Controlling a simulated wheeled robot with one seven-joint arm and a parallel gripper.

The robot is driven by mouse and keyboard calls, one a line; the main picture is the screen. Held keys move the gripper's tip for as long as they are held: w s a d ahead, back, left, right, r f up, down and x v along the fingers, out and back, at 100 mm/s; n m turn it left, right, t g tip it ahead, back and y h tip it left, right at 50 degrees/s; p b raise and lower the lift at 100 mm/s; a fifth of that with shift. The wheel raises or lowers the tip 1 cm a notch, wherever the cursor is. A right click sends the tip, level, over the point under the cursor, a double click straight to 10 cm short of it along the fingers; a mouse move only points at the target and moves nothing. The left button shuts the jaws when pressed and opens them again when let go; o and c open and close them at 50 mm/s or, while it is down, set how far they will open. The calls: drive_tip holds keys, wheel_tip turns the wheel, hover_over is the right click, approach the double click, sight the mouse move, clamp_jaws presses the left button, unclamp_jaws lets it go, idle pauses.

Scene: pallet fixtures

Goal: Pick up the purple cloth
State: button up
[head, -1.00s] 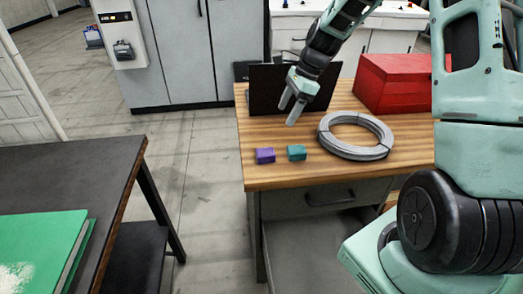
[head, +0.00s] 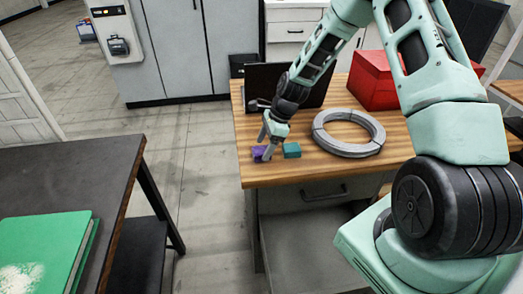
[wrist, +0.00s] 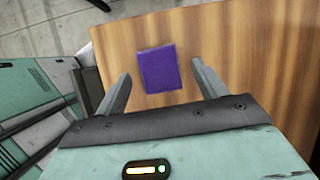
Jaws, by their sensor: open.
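The purple cloth (head: 258,152) is a small folded block lying near the front left edge of the wooden table (head: 222,175). In the wrist view the purple cloth (wrist: 159,69) lies between and slightly beyond my two open fingers. My gripper (head: 263,148) points down at the cloth, and its fingers partly cover it in the head view. The gripper also shows in the wrist view (wrist: 160,80), open, with a gap between each finger and the cloth. I cannot tell the exact height of the fingertips above the table.
A teal folded block (head: 292,150) lies just right of the cloth. A grey coiled ring (head: 318,134) and a red toolbox (head: 375,85) stand further right. A dark panel (head: 262,83) stands behind. A dark table with a green folder (head: 45,250) is at the left.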

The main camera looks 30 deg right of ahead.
sight(263, 150)
drive_tip(key=shift+a+f, duration=0.25)
drive_tip(key=shift+f, duration=0.4)
drive_tip(key=c, duration=1.1)
wheel_tip(263, 150, up, 10)
drive_tip(key=shift+b, duration=1.2)
drive_tip(key=shift+o, duration=0.6)
